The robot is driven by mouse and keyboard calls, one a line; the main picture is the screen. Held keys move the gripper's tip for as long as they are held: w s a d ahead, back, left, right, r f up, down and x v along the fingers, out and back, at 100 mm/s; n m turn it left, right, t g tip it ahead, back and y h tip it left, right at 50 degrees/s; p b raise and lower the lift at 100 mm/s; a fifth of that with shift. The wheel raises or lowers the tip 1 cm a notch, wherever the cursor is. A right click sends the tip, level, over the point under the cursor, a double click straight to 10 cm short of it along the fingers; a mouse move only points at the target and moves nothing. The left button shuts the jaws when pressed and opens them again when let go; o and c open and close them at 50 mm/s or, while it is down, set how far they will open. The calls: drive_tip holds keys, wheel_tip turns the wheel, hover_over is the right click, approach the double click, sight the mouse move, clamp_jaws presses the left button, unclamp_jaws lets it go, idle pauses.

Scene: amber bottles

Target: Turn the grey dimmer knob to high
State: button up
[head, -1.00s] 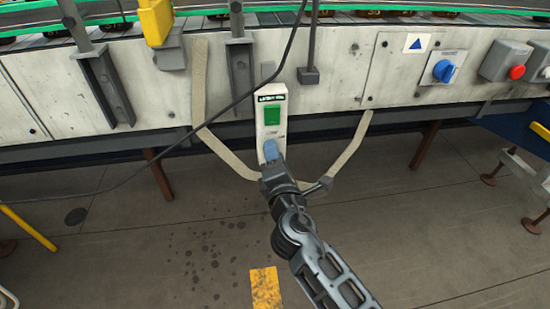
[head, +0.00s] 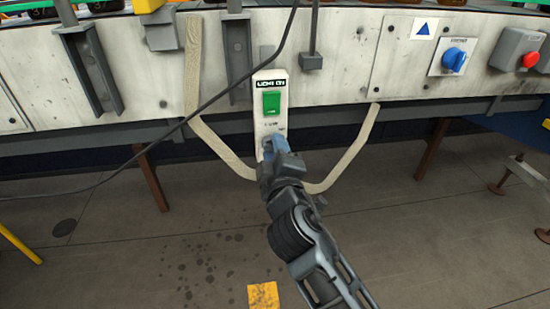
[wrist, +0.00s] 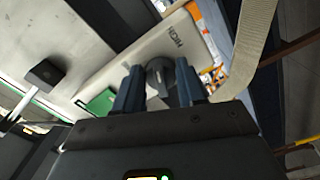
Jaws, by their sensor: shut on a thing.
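The grey dimmer knob (wrist: 156,68) sits on the lower part of a narrow white control panel (head: 263,126). In the wrist view the knob is between the two blue fingers of my gripper (wrist: 160,74), which is shut on it. The word HIGH is printed on the panel beside the knob. In the head view my gripper (head: 274,146) is at the panel's lower end and hides the knob. Which way the knob points is hard to tell.
A green switch (head: 271,103) is above the knob, under a dark label. A blue rotary knob (head: 454,59) and a red button (head: 530,60) are farther right. A black cable (head: 215,120) hangs left of the panel. The floor below is mostly open.

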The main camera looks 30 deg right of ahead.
drive_tip(key=shift+f+m+b, duration=0.1)
drive_tip(key=shift+m+b, duration=0.3)
drive_tip(key=shift+m, duration=0.2)
drive_tip(key=o, duration=1)
drive_tip(key=v, duration=0.7)
drive_tip(key=shift+s+a, duration=0.15)
drive_tip(key=shift+s, duration=0.2)
